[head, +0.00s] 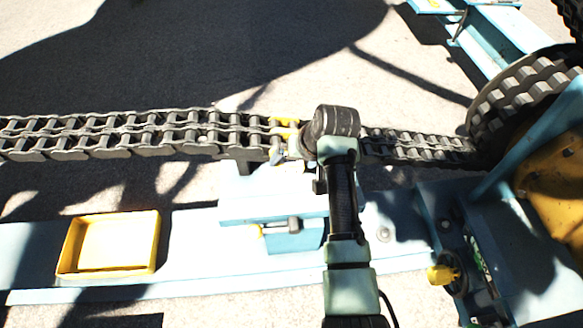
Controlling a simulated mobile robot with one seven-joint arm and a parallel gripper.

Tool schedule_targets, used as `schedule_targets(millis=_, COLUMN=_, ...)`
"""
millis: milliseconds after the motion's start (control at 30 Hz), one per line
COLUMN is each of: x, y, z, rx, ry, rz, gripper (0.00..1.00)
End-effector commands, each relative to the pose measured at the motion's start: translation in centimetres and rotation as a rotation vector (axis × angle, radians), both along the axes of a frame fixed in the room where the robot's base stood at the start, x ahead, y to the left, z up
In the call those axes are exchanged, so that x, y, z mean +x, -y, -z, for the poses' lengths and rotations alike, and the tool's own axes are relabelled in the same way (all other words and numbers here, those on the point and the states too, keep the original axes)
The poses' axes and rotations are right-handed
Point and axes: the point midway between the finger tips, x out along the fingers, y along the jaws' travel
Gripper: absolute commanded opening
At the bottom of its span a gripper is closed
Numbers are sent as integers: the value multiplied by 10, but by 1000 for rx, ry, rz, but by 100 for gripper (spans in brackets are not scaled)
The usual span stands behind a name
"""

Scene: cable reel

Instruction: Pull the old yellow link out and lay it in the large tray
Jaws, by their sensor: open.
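The yellow link (285,122) sits in line with the dark chain, just left of my arm's end; only part of it shows. My gripper (281,155) is at the chain beside the link, its fingers mostly hidden by my wrist, and it is open. I cannot tell whether it touches the link. The large tray (68,246) is a yellow, shallow, rectangular tray at the lower left on the blue beam. It looks empty.
The chain (110,136) runs across the picture to a toothed wheel (515,88) at the right. A blue bracket (292,238) stands on the blue beam (192,252) below the chain. A yellow knob (443,274) is at the lower right. The beam between tray and bracket is clear.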

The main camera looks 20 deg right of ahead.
Motion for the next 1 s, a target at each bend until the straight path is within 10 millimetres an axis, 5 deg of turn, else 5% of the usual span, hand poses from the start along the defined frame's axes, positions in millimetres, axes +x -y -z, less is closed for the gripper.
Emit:
schedule_targets(millis=200, x=11, y=-3, z=22, rx=-1, ry=1, rz=-1, gripper=100)
schedule_targets(millis=567, x=13, y=-3, z=25, rx=-1, ry=2, rz=0, gripper=100)
schedule_targets(millis=1000, x=13, y=-3, z=25, rx=0, ry=1, rz=0, gripper=24)
